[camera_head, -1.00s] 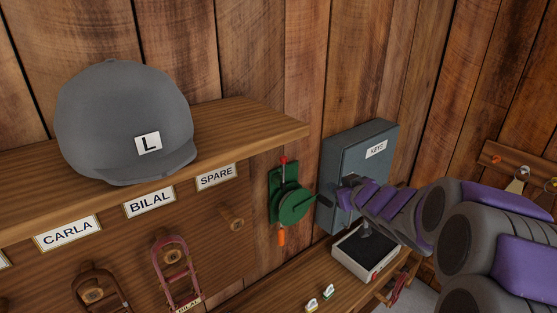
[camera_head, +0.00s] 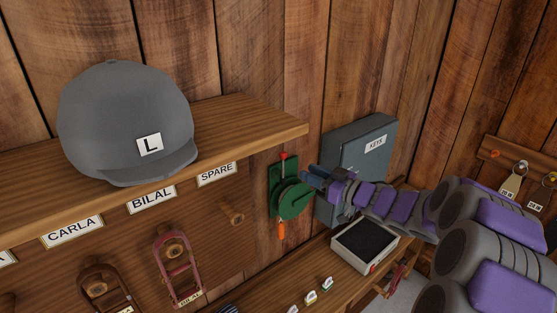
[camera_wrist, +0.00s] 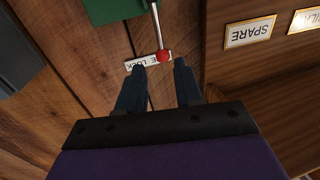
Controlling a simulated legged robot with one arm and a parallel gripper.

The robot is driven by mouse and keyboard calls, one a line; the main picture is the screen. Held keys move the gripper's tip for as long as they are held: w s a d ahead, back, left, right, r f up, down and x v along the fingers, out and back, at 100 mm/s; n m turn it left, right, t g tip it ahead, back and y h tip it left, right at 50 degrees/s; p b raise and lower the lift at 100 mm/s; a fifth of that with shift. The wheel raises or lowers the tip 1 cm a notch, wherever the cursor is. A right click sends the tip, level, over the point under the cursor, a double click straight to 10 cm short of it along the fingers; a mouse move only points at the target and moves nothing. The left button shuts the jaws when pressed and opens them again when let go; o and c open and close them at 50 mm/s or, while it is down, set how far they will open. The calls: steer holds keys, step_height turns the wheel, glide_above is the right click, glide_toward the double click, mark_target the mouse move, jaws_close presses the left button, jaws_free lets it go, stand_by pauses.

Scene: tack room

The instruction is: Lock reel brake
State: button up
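The green reel (camera_head: 292,201) is mounted on the plank wall, right of the shelf. Its brake lever ends in a red knob (camera_head: 283,156) pointing up, and an orange handle (camera_head: 281,230) hangs below it. My gripper (camera_head: 312,176) is just right of the reel. In the wrist view my gripper (camera_wrist: 157,75) has its two fingers apart with nothing between them, and the knob is just beyond the fingertips.
A grey key box (camera_head: 358,150) hangs behind my arm. The wooden shelf (camera_head: 250,122) with a grey helmet (camera_head: 125,120) projects to the left. Below are a bench with an open tray (camera_head: 365,246) and several small tags. A wooden peg (camera_head: 232,213) sticks out left of the reel.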

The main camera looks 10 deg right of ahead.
mark_target(283, 169)
steer(key=x, duration=1.2)
steer(key=shift+w+a+b, duration=0.25)
steer(key=shift+b, duration=0.1)
steer(key=shift+c, duration=0.3)
jaws_close()
steer(key=shift+d, duration=0.1)
